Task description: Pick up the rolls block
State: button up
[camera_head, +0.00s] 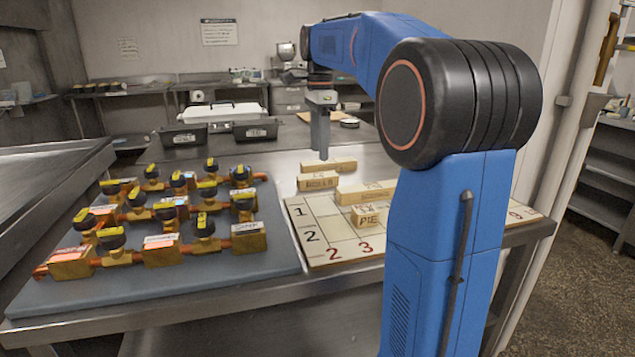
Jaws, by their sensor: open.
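Several light wooden blocks with dark lettering are on the steel table. The block (318,182) that seems to read ROLLS lies just behind the numbered board (326,230); its small lettering is hard to read. Another block (343,166) lies behind it. A long block (362,193) and a block marked PIE (369,217) lie on the board, partly hidden by my arm. My gripper (320,156) points down above and behind the likely rolls block, near the rearmost block. It is open, with nothing seen in it, though its fingers overlap from this side.
A grey mat (200,270) with several brass valves stands left of the board. Black bins (184,135) and a white-lidded container (222,112) stand at the back left. My arm hides the board's right part. Bare steel shows behind the mat.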

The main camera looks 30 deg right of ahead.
aim_at(317, 175)
jog(key=shift+w+a+f, duration=0.1)
jog(key=shift+f, duration=1.75)
jog(key=shift+a+f, duration=0.1)
jog(key=shift+f, duration=1.7)
jog(key=shift+c, duration=0.3)
jog(key=c, duration=1.1)
jog(key=shift+r, duration=0.15)
